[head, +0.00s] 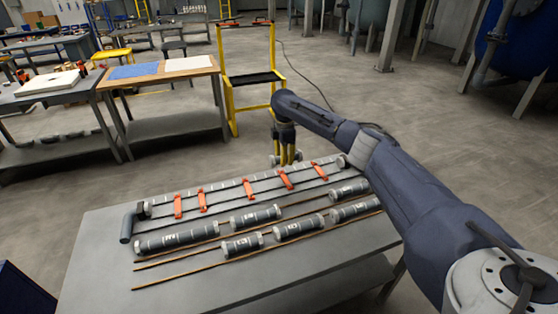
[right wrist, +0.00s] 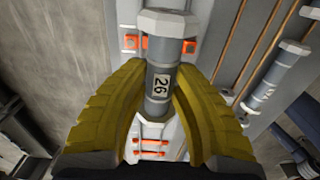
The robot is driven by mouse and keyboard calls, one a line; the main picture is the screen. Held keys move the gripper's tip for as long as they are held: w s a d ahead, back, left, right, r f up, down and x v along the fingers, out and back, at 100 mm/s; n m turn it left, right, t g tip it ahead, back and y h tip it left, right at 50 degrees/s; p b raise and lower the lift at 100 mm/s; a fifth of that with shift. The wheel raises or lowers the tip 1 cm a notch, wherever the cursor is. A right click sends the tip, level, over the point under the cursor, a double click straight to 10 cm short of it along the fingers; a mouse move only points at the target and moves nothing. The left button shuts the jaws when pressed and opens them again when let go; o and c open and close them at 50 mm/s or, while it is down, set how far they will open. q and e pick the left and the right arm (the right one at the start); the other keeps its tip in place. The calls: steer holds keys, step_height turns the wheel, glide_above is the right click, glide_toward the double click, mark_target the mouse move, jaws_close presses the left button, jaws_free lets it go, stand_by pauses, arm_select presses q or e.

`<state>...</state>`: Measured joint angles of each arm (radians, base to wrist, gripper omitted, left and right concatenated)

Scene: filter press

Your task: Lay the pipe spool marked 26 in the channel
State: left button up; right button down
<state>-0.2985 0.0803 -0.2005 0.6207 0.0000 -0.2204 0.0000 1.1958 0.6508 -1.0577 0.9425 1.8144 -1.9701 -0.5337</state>
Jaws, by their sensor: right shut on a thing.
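My right gripper (head: 285,152) is shut on the grey pipe spool marked 26. It shows best in the right wrist view (right wrist: 160,110), where the yellow fingers clasp the spool (right wrist: 160,58) around its middle and the 26 label faces the camera. My left gripper is not in view.
Several orange clips (head: 201,200) cross the channel. Several other spools (head: 254,217) lie in rows between thin brown strips (head: 205,274) on the grey table (head: 100,285). A dark elbow piece (head: 127,226) is at the channel's left end. The table's front left is clear.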

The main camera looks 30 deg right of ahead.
mark_target(284, 179)
steer(key=shift+f, duration=4.1)
steer(key=shift+f, duration=0.1)
steer(key=c, duration=1.1)
jaws_free()
step_height(284, 179, up, 12)
steer(key=shift+r, duration=0.1)
